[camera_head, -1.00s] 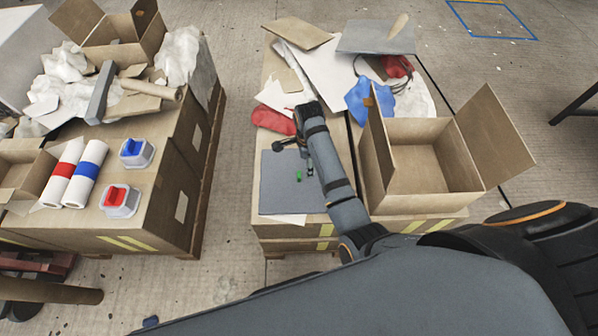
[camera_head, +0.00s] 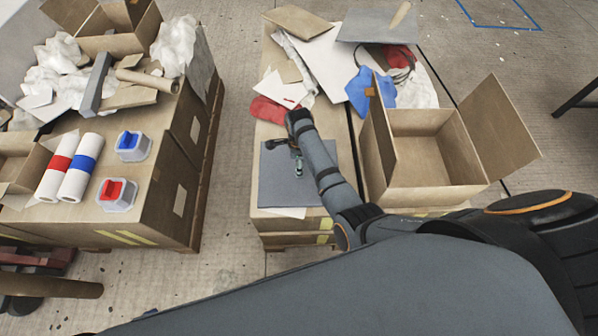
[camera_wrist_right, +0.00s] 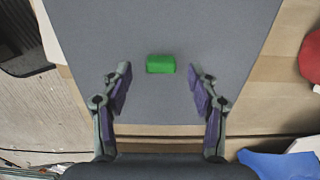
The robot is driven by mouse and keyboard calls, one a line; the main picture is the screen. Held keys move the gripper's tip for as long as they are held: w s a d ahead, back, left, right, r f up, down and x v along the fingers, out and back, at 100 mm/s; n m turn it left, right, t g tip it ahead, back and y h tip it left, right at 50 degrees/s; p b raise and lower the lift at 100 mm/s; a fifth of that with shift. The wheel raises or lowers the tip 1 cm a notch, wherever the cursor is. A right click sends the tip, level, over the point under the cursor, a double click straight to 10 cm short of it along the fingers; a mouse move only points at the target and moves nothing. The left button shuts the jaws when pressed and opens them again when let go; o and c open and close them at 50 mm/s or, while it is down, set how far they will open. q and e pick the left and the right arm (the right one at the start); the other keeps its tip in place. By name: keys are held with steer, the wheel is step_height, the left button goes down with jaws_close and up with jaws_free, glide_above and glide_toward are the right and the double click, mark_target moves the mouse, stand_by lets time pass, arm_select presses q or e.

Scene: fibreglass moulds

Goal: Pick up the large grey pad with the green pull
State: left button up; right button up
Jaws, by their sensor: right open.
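The large grey pad (camera_head: 280,192) lies flat on the near end of the middle carton stack, and it fills much of the right wrist view (camera_wrist_right: 215,30). Its green pull (camera_wrist_right: 160,63) is a small block on the pad, lying just beyond and between my open fingertips. In the head view my right gripper (camera_head: 297,163) is over the pad and mostly hides the pull. In the wrist view the right gripper (camera_wrist_right: 159,82) has its two fingers apart with nothing between them. My left gripper is not in view.
An open cardboard box (camera_head: 425,165) stands right of the pad. A red bag (camera_head: 268,110), a blue cloth (camera_head: 360,92) and another grey sheet (camera_head: 375,25) lie farther back. White rolls (camera_head: 79,170) and two clear tubs (camera_head: 117,195) sit on the left stack.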

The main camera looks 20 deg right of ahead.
steer(key=shift+f, duration=0.9)
jaws_close()
steer(key=shift+r, duration=0.15)
